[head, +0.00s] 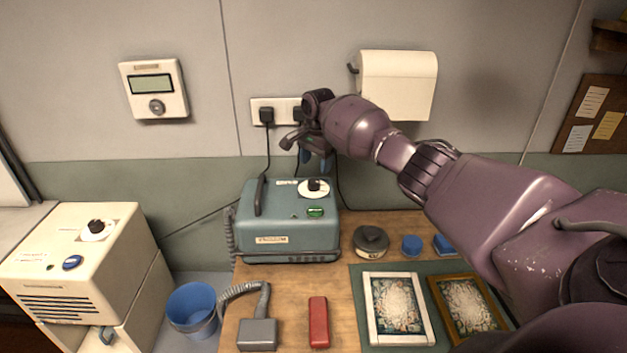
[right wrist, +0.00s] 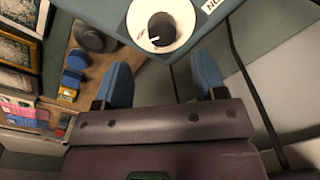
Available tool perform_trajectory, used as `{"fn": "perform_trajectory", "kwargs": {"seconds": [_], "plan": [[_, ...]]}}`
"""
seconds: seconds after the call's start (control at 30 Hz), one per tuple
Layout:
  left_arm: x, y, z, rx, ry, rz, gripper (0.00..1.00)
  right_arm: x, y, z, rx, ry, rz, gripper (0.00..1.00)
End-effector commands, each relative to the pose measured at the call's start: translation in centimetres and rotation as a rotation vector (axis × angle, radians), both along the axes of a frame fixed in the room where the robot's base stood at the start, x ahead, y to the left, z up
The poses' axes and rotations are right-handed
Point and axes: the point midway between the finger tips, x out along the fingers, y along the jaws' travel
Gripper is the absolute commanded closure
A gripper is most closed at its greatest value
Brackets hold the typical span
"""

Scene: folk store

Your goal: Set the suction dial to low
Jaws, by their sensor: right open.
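A teal machine (head: 285,230) with a ribbed hose stands on the wooden bench. On its top is a black dial knob (head: 314,185) on a round white plate, with a green button in front. The dial also shows in the right wrist view (right wrist: 162,28), with a white pointer mark; its scale is too small to read. My right gripper (head: 305,158) is above and behind the machine. Its two blue fingers (right wrist: 162,80) are apart and empty, with the dial just beyond their tips and not touched. My left gripper is not in view.
A cream machine (head: 75,265) with its own black dial (head: 97,228) stands at left. A blue bin (head: 193,310), a red block (head: 318,322), a round dark tin (head: 371,241) and framed pictures (head: 398,308) are near. Wall sockets (head: 267,112) with hanging cords are behind my gripper.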

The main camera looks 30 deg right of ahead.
Motion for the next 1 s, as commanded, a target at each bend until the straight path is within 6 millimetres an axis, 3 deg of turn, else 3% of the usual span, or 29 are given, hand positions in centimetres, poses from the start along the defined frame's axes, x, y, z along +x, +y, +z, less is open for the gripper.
{"fn": "perform_trajectory", "kwargs": {"seconds": [0.2, 0.4, 0.83, 1.0], "plan": [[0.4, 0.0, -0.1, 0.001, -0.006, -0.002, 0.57, 0.2, 0.1, -3.9, 0.000, 0.002, 0.000, 0.35], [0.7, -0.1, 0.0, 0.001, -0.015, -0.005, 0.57, 0.3, 0.2, -6.1, 0.001, 0.001, 0.001, 0.35], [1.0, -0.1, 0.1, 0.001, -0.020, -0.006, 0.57, 0.3, 0.2, -6.8, 0.000, 0.000, 0.002, 0.35], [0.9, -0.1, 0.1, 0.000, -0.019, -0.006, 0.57, 0.3, 0.2, -6.8, 0.000, 0.000, 0.002, 0.60]]}}
